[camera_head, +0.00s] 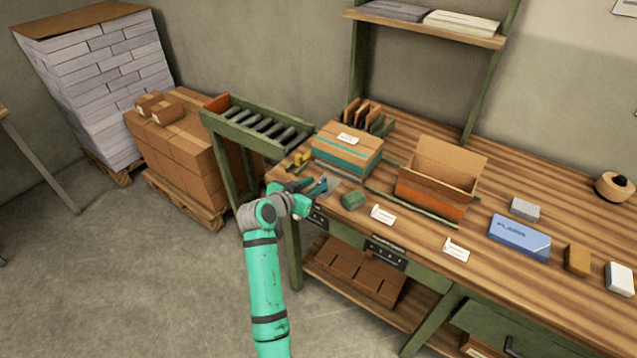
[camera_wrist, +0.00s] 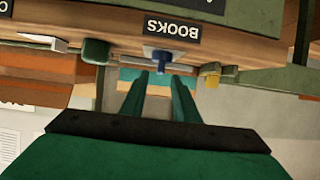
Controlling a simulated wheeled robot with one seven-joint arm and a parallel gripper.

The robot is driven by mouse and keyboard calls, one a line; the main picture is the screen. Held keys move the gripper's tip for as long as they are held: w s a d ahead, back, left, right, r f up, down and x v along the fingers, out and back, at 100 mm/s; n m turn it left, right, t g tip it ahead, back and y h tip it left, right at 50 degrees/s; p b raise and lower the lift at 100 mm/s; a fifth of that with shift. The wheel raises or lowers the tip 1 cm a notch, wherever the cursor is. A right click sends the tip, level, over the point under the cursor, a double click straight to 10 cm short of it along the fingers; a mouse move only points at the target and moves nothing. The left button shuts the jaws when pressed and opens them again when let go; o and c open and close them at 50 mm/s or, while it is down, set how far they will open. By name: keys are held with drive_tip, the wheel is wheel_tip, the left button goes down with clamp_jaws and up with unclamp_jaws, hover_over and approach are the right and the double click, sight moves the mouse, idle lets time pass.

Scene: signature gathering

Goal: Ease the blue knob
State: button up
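The blue knob (camera_wrist: 157,56) shows in the wrist view near the BOOKS label (camera_wrist: 172,28), on a short mount at the wooden edge. My gripper (camera_wrist: 159,76) has two green fingers standing apart with a gap between them. The knob lies just beyond the fingertips, roughly in line with the gap; I cannot tell whether they touch it. In the head view my gripper (camera_head: 311,190) is at the left front corner of the workbench (camera_head: 400,218), and it partly hides the knob there.
A closed carton (camera_head: 347,152) and an open box (camera_head: 433,196) stand on the bench behind. A roller conveyor (camera_head: 258,125) adjoins on the left.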

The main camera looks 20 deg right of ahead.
sight(321, 181)
drive_tip(key=shift+x, duration=1.75)
clamp_jaws()
